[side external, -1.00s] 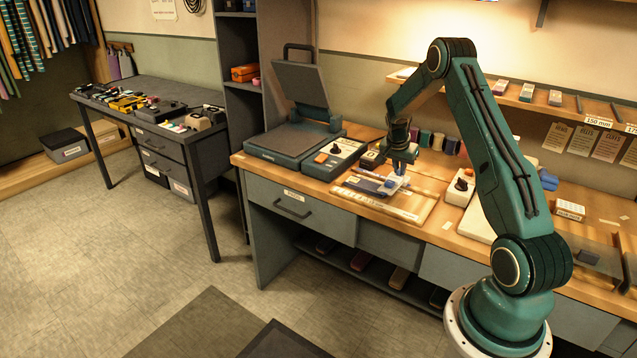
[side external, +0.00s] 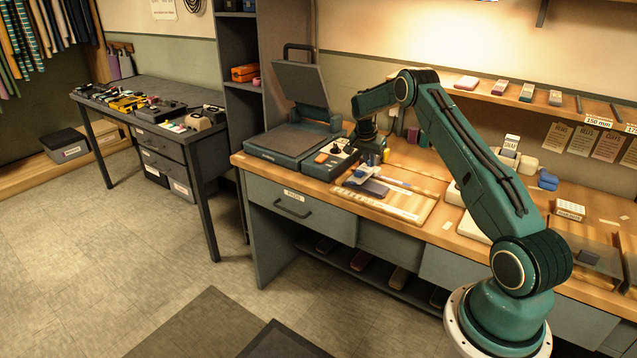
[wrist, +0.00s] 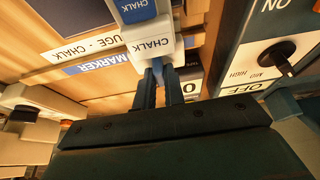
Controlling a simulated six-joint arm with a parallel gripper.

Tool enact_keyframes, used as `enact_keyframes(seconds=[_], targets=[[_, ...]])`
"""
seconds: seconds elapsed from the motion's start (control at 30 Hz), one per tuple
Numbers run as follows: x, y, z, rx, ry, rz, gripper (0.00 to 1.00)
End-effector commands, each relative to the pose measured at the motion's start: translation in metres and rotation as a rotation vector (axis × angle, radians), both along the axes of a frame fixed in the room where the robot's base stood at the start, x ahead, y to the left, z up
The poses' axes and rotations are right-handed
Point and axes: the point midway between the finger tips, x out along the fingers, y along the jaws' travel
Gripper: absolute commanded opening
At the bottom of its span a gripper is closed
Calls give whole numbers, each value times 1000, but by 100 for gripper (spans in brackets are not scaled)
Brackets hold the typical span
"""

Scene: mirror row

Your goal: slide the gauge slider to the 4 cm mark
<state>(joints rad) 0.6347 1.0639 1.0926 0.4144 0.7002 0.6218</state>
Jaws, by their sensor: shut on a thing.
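My gripper (wrist: 166,78) is shut on a narrow blue and white part at the slider's near end. In the side external view my gripper (side external: 371,160) is low, just behind the slider. The pale gauge board (side external: 405,209) lies on the bench. Its scale marks are too small to read, so the slider's mark cannot be told.
A control box with a black knob (wrist: 283,62) stands close on the right in the wrist view. A grey press with a raised lid (side external: 300,85) stands left of the gauge. A dark blue pad (side external: 375,187) lies beside the slider. The board's right part is clear.

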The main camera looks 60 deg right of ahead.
Motion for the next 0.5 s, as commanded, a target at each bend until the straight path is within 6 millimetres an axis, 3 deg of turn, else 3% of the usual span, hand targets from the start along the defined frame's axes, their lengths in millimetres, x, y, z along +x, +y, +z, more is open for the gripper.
enact_keyframes(seconds=[0.3, 0.33, 0.4, 0.5], targets=[[0, 1, 0, 2, 2, 1, 0], [0, 1, 0, 2, 2, 1, 17], [0, 1, 0, 1, 2, 1, 30], [0, 0, 0, 1, 1, 1, 33]])
